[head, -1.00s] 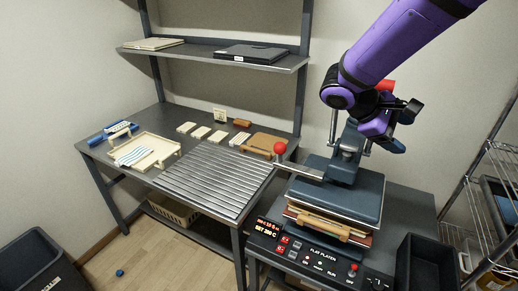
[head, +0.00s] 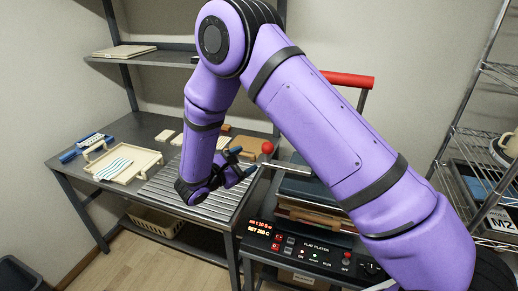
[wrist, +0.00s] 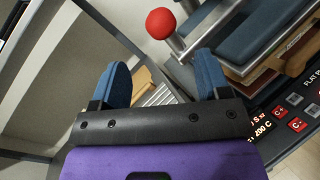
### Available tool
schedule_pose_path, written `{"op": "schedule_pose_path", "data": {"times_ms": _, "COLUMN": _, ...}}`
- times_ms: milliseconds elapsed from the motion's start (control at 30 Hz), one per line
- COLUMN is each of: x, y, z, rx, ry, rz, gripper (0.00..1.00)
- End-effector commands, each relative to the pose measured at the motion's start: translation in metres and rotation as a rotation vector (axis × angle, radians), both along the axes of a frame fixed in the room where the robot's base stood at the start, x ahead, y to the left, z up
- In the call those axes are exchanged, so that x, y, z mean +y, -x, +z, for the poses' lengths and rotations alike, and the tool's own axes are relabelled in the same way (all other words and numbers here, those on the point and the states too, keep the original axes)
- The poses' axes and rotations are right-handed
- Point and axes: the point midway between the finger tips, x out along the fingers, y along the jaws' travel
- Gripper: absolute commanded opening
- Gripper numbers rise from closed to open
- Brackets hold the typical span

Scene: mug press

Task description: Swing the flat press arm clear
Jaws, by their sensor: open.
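The flat press (head: 302,187) stands on the bench right of the slatted rack, its dark upper platen above layered boards. A metal lever (head: 290,166) runs left from it and ends in a red ball knob (head: 267,147). In the wrist view the knob (wrist: 160,23) is beyond my finger tips. My gripper (head: 243,163) is just left of the knob, over the rack, apart from it. Its blue fingers (wrist: 162,72) are spread and empty. A red bar handle (head: 347,79) stands above the press. My arm hides much of the press's right side and its upright.
The slatted metal rack (head: 162,190) lies under my gripper. A cream tray (head: 120,180) with a striped cloth lies to its left. The control panel (head: 300,246) is in front of the press. A wire shelf (head: 470,150) stands at the right.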

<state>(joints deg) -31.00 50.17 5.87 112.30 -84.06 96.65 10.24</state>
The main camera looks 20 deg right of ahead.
Motion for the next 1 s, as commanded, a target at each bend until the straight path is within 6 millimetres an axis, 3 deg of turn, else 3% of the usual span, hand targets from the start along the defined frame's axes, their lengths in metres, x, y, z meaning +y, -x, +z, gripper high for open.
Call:
{"op": "schedule_pose_path", "data": {"times_ms": 600, "x": -0.083, "y": -0.041, "z": 0.001, "rx": -0.001, "ry": -0.002, "rz": -0.005, "gripper": 0.7}}
{"op": "schedule_pose_path", "data": {"times_ms": 1000, "x": -0.094, "y": -0.047, "z": 0.001, "rx": 0.0, "ry": -0.002, "rz": -0.003, "gripper": 0.7}}
